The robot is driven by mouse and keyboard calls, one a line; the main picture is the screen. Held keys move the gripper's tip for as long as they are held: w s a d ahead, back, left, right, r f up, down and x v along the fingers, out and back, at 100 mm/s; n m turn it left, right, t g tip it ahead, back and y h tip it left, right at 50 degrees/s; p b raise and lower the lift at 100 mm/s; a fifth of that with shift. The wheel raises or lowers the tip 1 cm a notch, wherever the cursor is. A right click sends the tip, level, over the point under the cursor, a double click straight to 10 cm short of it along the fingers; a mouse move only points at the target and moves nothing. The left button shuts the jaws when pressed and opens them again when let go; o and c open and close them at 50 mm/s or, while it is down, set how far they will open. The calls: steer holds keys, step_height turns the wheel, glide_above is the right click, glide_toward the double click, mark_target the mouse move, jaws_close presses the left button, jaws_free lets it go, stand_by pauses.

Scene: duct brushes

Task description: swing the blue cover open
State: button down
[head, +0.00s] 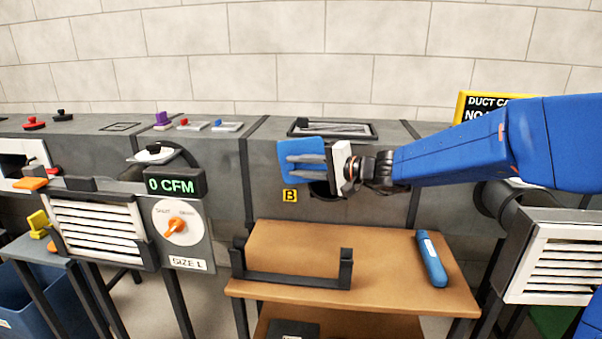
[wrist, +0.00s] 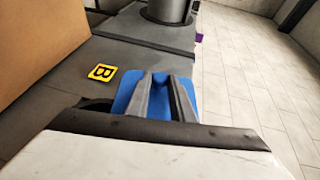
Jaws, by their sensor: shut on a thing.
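The blue cover (head: 289,149) is a flat plate on the front of the grey duct, just above the yellow B label (head: 290,196). My gripper (head: 300,164) reaches it from the right, and its two grey fingers lie across the plate. My gripper is shut on the cover. In the wrist view the blue cover (wrist: 127,88) shows around and between the fingertips (wrist: 160,85). A dark round opening (head: 322,188) shows partly below my gripper; the rest is hidden.
A wooden table (head: 385,265) below carries a black bracket (head: 295,280) and a blue cylinder (head: 432,258). A vent with a 0 CFM display (head: 172,186) and an orange dial (head: 178,226) stands at left. Another vent (head: 555,255) stands at right.

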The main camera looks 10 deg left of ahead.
steer(key=shift+r+m+t+y, duration=0.5)
steer(key=shift+r+y, duration=0.45)
steer(key=shift+y, duration=0.1)
steer(key=shift+r+m+t+y, duration=0.5)
steer(key=shift+r+y, duration=0.4)
steer(key=shift+y, duration=0.15)
steer(key=c, duration=1.5)
jaws_free()
steer(key=shift+s+r, duration=0.1)
steer(key=shift+c, duration=0.2)
steer(key=shift+d, duration=0.1)
steer(key=v, duration=1.7)
steer(key=shift+f, duration=0.2)
steer(key=shift+s, duration=0.1)
